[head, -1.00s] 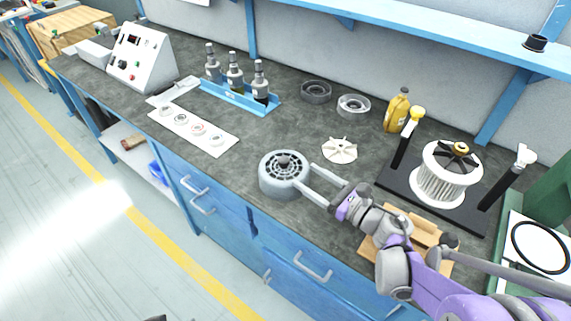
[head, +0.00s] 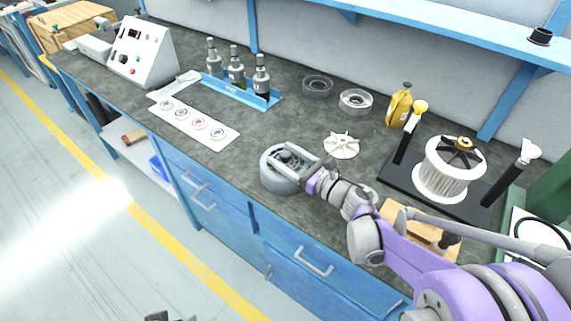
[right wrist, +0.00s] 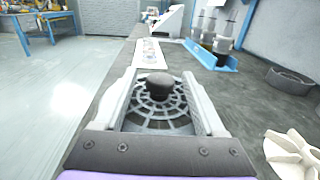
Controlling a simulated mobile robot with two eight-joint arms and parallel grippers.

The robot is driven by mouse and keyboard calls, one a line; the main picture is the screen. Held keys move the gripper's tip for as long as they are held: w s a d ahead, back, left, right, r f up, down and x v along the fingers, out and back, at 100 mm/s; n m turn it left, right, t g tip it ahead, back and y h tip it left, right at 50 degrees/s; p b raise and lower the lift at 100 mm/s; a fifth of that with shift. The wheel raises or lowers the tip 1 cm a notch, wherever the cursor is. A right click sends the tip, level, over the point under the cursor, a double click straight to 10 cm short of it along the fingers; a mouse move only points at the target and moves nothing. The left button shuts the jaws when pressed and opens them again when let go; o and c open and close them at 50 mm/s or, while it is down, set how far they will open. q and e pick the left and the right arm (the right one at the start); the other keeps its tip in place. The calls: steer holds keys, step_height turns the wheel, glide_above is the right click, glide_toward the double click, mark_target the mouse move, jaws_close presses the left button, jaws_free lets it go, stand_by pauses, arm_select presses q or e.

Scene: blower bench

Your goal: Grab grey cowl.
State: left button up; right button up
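The grey cowl (head: 272,180) is a round housing with a slotted grille top and a dark central knob. It sits on the dark bench top near the front edge. My right gripper (head: 288,155) is over it, with its two fingers spread. In the right wrist view the fingers lie on either side of the knob (right wrist: 160,87), with gaps between, above the grille (right wrist: 158,112). Whether they touch the cowl I cannot tell. A small dark part at the bottom edge of the head view looks like my left gripper (head: 168,316); its fingers are not clear.
A white fan wheel (head: 341,145) lies just right of the cowl. A black base (head: 400,186) with a white finned rotor (head: 448,168) stands further right. Two rings, a yellow bottle (head: 399,107), a blue tool rack (head: 240,94) and a white card (head: 192,127) lie behind and left.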

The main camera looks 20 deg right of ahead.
jaws_close()
steer(key=shift+r, duration=0.1)
